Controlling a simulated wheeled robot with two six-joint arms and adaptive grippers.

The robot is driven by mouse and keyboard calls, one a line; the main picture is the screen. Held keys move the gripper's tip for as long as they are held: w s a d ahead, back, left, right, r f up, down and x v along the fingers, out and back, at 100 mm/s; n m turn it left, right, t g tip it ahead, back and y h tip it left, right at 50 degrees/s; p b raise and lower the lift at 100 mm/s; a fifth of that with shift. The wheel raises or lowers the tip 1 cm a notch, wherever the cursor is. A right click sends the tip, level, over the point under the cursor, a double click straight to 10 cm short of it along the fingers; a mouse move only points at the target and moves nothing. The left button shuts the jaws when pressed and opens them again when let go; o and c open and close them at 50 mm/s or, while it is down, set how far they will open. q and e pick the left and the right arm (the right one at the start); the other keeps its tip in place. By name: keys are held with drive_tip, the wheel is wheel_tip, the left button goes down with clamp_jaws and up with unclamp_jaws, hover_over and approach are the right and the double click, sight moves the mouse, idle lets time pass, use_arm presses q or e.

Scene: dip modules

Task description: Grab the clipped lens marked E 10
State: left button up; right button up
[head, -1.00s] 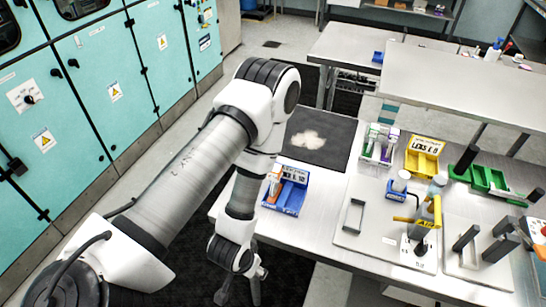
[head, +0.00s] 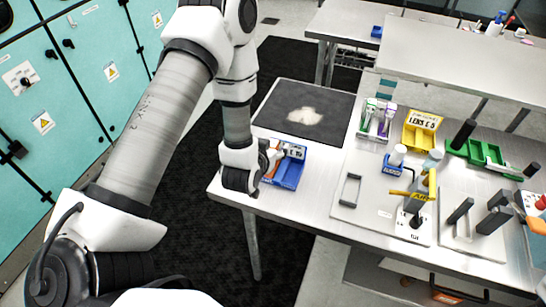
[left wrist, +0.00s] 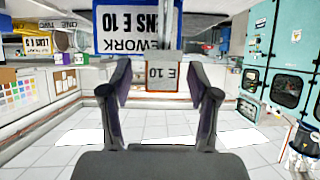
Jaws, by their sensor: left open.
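The blue bin (head: 288,178) stands near the left edge of the steel table; in the left wrist view its LENS E 10 sign (left wrist: 132,22) shows upside down. The lens piece marked E 10 (left wrist: 168,76) shows in the left wrist view with a brown edge, beyond and between the fingertips. In the head view an orange part (head: 271,172) shows beside the gripper at the bin's left side. My left gripper (left wrist: 160,88) is open, its two fingers apart with nothing held. In the head view, the gripper (head: 270,158) is at the bin, partly hiding it.
A yellow bin (head: 422,132), a holder with purple and green items (head: 378,120), a green bin (head: 482,152) and a grey handle (head: 350,189) stand to the right. A dark mat (head: 305,112) with a pale patch lies behind the blue bin.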

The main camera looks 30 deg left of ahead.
use_arm(q)
drive_tip(key=shift+w+a+f, duration=0.3)
drive_tip(key=shift+w+f, duration=0.05)
drive_tip(key=shift+f, duration=0.05)
drive_tip(key=shift+d+r, duration=0.1)
drive_tip(key=shift+d, duration=0.05)
clamp_jaws()
drive_tip(key=shift+r, duration=0.1)
